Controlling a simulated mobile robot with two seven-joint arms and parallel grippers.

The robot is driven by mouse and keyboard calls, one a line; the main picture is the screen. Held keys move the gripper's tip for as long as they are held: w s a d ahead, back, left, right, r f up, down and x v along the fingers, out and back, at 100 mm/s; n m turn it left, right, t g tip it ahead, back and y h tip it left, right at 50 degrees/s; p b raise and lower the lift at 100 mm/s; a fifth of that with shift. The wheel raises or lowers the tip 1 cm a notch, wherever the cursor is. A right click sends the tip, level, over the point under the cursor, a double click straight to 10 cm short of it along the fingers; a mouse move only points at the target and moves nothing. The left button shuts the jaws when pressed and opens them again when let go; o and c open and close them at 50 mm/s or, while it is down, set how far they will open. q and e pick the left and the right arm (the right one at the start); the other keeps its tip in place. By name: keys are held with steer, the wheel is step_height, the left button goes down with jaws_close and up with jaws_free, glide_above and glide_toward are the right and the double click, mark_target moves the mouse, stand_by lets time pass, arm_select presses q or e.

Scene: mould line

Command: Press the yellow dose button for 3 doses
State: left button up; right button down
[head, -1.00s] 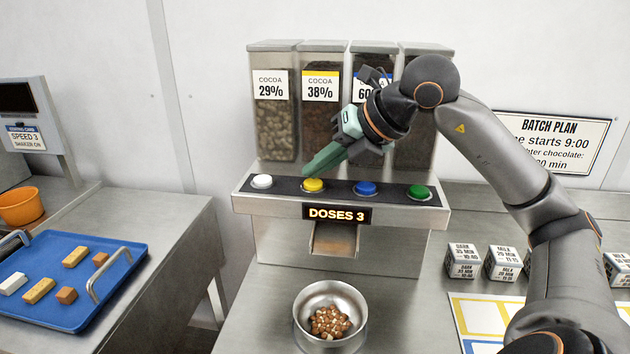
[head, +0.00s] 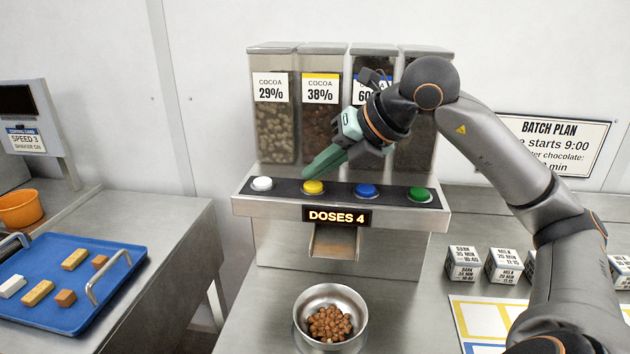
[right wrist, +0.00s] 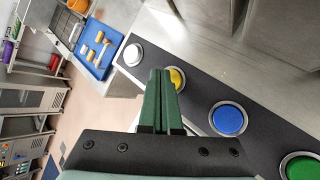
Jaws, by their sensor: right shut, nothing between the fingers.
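The yellow dose button (head: 313,187) is on the dispenser's dark button strip, between the white button (head: 262,184) and the blue button (head: 365,190). My right gripper (head: 308,174) is shut and empty, its green fingertips just above or at the yellow button; contact cannot be told. In the right wrist view the fingers (right wrist: 160,80) partly cover the yellow button (right wrist: 177,78). The display (head: 337,216) reads DOSES 4. A metal bowl (head: 302,329) under the chute (head: 335,240) holds brown pieces (head: 331,323). My left gripper is not in view.
The green button (head: 419,194) is at the strip's right end. Cocoa hoppers (head: 277,130) stand behind the buttons. A blue tray (head: 75,311) with several bars is at left, near an orange bowl (head: 20,208). Labelled cubes (head: 503,265) stand at right.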

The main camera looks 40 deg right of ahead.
mark_target(319, 187)
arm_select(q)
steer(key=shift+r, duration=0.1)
arm_select(e)
steer(key=shift+r, duration=0.1)
step_height(319, 187, up, 6)
steer(key=p, duration=0.5)
steer(key=shift+p, duration=0.4)
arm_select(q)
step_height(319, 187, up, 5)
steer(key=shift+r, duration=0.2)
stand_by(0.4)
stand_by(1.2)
